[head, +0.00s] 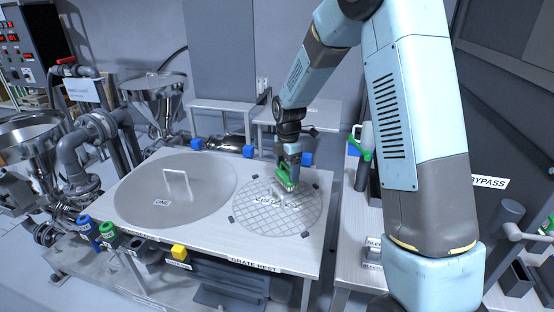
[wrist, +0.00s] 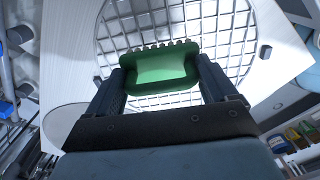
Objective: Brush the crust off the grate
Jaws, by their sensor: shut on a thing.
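The round grate (head: 262,222) lies flat on the right half of a light table, with pale crust patches (head: 280,200) near its middle. It also fills the upper part of the wrist view (wrist: 215,35). My gripper (head: 288,178) is over the far part of the grate, shut on a green brush (wrist: 160,68). The brush spans between both fingers, with a row of bristle tufts along its far edge. In the head view the brush (head: 286,183) is low over the grate beside the crust; whether its bristles touch cannot be told.
A round lid with a handle (head: 175,190), labelled ONE, lies left of the grate. Steel hoppers (head: 158,95) and pipes stand left.

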